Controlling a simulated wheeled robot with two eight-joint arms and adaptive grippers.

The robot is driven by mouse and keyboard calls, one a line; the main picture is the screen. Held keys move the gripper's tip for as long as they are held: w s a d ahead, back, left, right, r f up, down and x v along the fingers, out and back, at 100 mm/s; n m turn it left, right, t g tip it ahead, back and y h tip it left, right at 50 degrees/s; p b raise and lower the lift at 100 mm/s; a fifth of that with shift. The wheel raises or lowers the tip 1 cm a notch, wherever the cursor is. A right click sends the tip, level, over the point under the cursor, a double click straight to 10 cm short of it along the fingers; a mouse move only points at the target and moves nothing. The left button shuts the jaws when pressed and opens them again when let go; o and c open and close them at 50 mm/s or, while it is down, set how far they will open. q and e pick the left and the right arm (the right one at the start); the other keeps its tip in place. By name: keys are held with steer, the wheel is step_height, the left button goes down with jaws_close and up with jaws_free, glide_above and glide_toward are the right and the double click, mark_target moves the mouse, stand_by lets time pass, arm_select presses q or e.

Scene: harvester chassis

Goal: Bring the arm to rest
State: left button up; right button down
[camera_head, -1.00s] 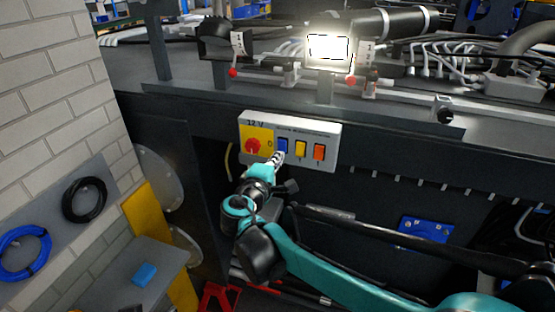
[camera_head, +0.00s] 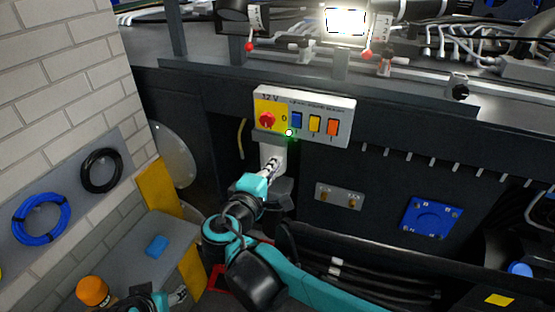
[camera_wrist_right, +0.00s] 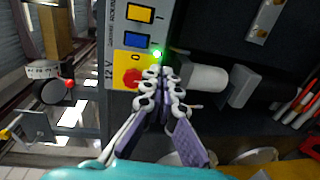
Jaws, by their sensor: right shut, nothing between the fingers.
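My right gripper (camera_head: 273,165) is in front of the dark chassis side, just below the switch panel (camera_head: 345,103). Its fingers are shut and empty. It also shows in the right wrist view (camera_wrist_right: 164,78), fingertips together near the panel's edge. The panel has a red knob (camera_head: 266,119) on a yellow field, and a blue switch (camera_head: 296,120), a yellow switch (camera_head: 315,124) and an orange switch (camera_head: 333,127). A green light (camera_head: 289,132) glows at its lower edge. A white cylindrical part (camera_wrist_right: 208,79) is beside the fingers in the wrist view. My left gripper does not show.
An orange-capped object (camera_head: 92,291) is at bottom left. A blue plate (camera_head: 433,215) is on the chassis at right. A bright lamp (camera_head: 346,21) shines above.

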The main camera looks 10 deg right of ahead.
steer(key=s+d+f+m+g+y+b, duration=0.1)
steer(key=s+d+f+m+g+b, duration=0.15)
steer(key=f+b, duration=0.45)
steer(key=s+d+f+m+g+y+b, duration=0.1)
steer(key=s+d+f+b, duration=0.25)
steer(key=f, duration=0.75)
steer(key=s+d+f+m+g+y+b, duration=0.1)
steer(key=s+d+f+m+g+b, duration=0.2)
steer(key=f, duration=0.5)
steer(key=s+a+f+m+y+b, duration=0.1)
steer(key=s+f+m+y+b, duration=0.1)
steer(key=f+b, duration=0.5)
steer(key=s+a+f+m+y+b, duration=0.2)
steer(key=s+f+y+b, duration=0.2)
steer(key=f, duration=0.8)
steer(key=s+b, duration=0.2)
steer(key=shift+s+a+f+m+b, duration=0.25)
steer(key=shift+s+m+b, duration=0.05)
steer(key=shift+m+b, duration=0.1)
